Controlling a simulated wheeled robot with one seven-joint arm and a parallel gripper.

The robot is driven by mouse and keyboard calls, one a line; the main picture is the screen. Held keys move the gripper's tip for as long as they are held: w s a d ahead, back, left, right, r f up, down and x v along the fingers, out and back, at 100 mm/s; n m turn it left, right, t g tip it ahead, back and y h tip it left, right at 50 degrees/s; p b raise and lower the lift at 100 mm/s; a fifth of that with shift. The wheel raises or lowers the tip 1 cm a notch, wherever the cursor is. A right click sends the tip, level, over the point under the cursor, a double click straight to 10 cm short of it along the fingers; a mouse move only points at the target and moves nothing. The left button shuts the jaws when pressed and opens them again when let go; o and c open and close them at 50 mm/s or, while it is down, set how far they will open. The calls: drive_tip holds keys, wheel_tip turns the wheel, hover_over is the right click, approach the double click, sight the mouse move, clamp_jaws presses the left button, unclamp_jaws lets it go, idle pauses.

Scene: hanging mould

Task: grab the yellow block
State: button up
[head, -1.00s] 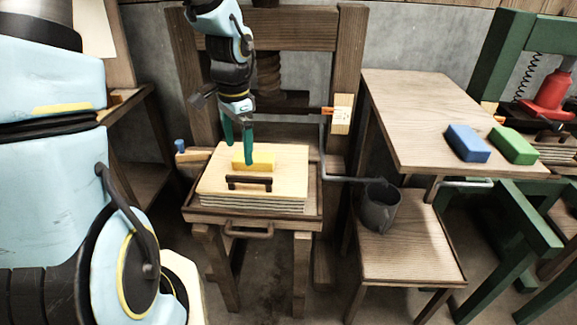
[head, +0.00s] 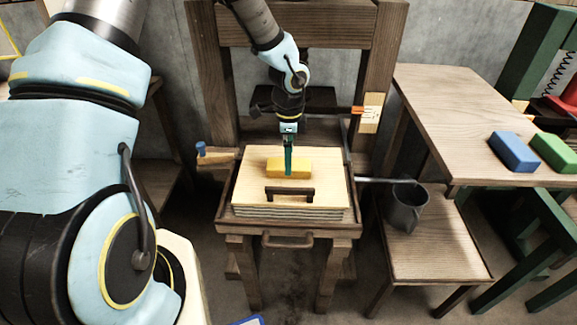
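The yellow block (head: 302,169) lies on the pale wooden board on top of the press stack, behind a dark handle. My gripper (head: 288,165) points down at the block, with teal fingers. One finger shows edge-on in front of the block's near face and covers a strip of its middle; the other finger is hidden behind it. The gap between the fingers cannot be seen, nor whether they touch the block.
The pale board (head: 243,194) with its dark handle (head: 290,194) sits in a wooden press frame (head: 385,60). To the right are a grey pot (head: 404,212) on a low table, and a blue block (head: 514,151) and green block (head: 556,152) on a higher table.

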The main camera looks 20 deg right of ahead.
drive_tip(key=shift+s+a+f, duration=0.1)
drive_tip(key=shift+f, duration=1.45)
drive_tip(key=c, duration=1.5)
